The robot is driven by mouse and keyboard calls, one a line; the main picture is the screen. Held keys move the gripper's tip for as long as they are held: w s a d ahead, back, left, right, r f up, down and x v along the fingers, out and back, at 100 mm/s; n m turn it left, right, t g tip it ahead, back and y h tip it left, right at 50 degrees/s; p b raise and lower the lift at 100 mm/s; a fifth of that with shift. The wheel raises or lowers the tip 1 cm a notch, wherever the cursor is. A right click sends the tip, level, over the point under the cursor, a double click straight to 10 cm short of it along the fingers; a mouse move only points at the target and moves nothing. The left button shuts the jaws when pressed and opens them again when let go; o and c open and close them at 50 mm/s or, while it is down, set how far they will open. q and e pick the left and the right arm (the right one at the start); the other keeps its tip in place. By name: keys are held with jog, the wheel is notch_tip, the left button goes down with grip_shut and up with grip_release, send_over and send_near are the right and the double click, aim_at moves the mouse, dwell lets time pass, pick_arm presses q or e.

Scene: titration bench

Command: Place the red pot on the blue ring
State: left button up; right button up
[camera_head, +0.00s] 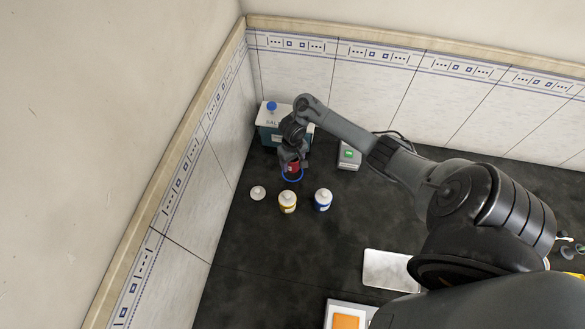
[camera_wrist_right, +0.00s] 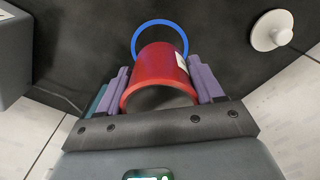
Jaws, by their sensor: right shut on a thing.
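My right gripper (camera_head: 292,158) is shut on the red pot (camera_head: 293,167), which has a small white label. In the right wrist view the red pot (camera_wrist_right: 158,66) sits between the purple finger pads of the gripper (camera_wrist_right: 157,78). The blue ring (camera_head: 292,181) lies flat on the dark bench just in front of the pot in the head view. In the right wrist view the ring (camera_wrist_right: 160,22) shows beyond the pot, which covers part of it. How far the pot is above the bench is hard to tell. My left gripper is not in view.
A yellow-labelled bottle (camera_head: 287,203), a blue-labelled bottle (camera_head: 323,200) and a small white item (camera_head: 258,192) stand in front of the ring. A teal and white box (camera_head: 270,129) stands behind, a scale (camera_head: 349,156) to the right. The front left bench is clear.

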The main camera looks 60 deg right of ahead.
aim_at(293, 167)
notch_tip(293, 167, down, 4)
jog(key=shift+r+b, duration=0.15)
jog(key=shift+b, duration=0.6)
jog(key=shift+f, duration=0.2)
jog(key=o, duration=1.2)
